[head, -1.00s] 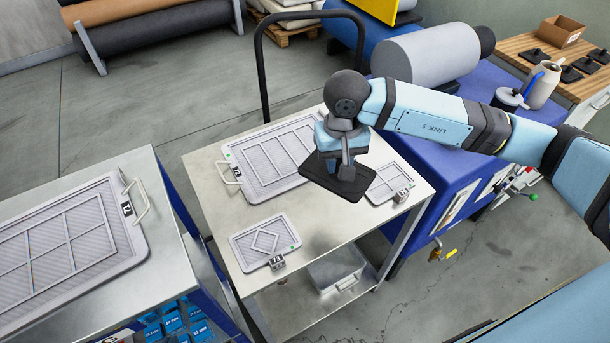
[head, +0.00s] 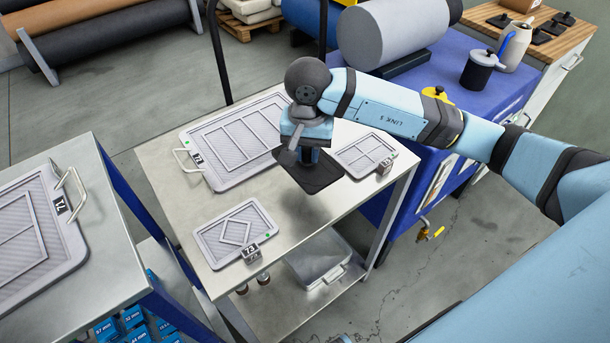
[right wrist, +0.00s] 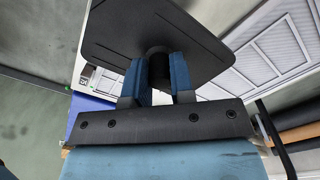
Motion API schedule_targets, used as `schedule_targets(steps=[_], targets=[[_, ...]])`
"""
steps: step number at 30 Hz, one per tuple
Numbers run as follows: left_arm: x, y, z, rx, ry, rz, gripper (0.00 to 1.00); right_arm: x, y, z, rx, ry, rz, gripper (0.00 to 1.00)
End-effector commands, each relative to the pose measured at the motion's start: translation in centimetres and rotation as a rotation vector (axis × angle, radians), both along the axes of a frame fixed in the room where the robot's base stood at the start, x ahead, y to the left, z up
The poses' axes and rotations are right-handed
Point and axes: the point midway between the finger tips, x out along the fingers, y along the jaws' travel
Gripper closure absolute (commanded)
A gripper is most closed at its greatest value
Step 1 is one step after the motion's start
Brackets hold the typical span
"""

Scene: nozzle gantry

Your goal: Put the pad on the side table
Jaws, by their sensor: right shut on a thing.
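The pad (head: 316,177) is a thin black square plate with a round black knob. My right gripper (head: 309,150) is shut on the knob and holds the pad over the metal cart top (head: 190,170), with the plate below the fingers. In the right wrist view, the blue fingers (right wrist: 160,75) close on the knob from both sides, and the pad (right wrist: 150,30) fills the upper middle. A wooden-topped table (head: 546,58) stands at the back right with several similar black pads on it. My left gripper is not in view.
On the cart lie a large framed screen (head: 215,165), a small screen with a diamond (head: 212,239) and another small screen (head: 352,163). A blue bench (head: 432,97) with a grey roll (head: 392,40) and a dark canister (head: 478,70) stands between cart and wooden table.

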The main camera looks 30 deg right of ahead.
Motion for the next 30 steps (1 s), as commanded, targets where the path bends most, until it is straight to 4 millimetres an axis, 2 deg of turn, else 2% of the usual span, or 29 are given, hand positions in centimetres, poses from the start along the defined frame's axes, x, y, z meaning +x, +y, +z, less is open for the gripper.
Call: schedule_targets(steps=[1,4,13,19,30], targets=[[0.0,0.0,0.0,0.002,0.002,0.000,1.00,-0.1,0.0,-1.3,0.000,0.005,-0.001,1.00],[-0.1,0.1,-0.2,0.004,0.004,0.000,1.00,-0.1,0.0,-3.2,0.000,0.003,0.000,1.00],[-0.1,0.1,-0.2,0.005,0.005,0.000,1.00,0.0,0.0,-5.8,0.001,0.001,0.001,1.00],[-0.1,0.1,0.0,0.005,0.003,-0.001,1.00,-0.1,0.0,-8.8,0.000,0.001,0.000,1.00],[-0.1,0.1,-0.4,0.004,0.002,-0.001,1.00,0.0,0.0,-9.5,-0.001,-0.002,0.002,1.00]])
